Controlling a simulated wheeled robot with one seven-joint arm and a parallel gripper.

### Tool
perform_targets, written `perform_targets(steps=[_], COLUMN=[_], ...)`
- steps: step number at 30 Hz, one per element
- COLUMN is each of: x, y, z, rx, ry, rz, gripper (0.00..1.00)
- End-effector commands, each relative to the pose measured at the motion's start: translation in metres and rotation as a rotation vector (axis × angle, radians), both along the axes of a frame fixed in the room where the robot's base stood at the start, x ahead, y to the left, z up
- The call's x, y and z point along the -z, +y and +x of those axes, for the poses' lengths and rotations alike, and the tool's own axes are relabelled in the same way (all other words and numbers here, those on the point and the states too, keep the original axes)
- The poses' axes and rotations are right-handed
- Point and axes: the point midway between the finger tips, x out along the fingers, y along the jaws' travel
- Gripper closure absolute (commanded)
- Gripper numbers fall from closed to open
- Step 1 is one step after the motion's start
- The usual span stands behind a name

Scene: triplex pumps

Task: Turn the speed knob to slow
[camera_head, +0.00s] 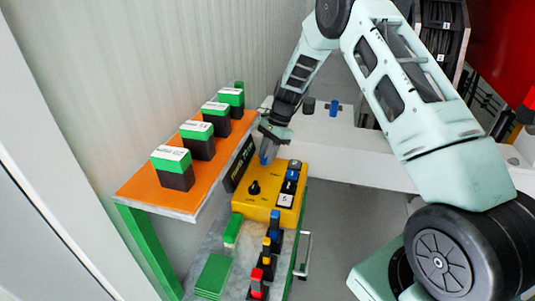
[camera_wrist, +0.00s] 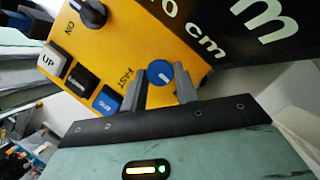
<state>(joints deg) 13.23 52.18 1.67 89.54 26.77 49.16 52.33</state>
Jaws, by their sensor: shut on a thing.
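The yellow control box (camera_head: 262,204) stands on the grey lower surface, and its face fills the top of the wrist view (camera_wrist: 135,45). The speed knob (camera_wrist: 160,72) is a round blue knob with a pale pointer mark, beside the word FAST. My gripper (camera_wrist: 161,82) is shut on this knob, one finger on each side of it. In the head view my gripper (camera_head: 268,151) is at the box's far end, and the knob cannot be made out clearly there.
A black knob (camera_head: 254,188) and several push buttons (camera_head: 287,188) sit on the same box. An orange shelf (camera_head: 145,189) with green-and-black blocks is to the left. Small coloured switches (camera_head: 267,260) stand in front.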

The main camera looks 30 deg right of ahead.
Motion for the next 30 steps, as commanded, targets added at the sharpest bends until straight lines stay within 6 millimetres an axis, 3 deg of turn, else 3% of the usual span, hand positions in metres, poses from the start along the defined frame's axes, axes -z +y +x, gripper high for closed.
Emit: perform_targets(steps=[21,22,24,30], x=[0.0000,0.0000,0.0000,0.0000], y=[-0.0004,-0.0004,-0.0004,-0.0001], z=[0.0006,0.0006,0.0006,0.0007], rx=[-0.079,-0.079,-0.079,-0.078], ry=[0.000,0.000,0.000,0.000], rz=[-0.001,-0.001,-0.001,-0.001], gripper=[0.93,0.68,0.49,0.49])
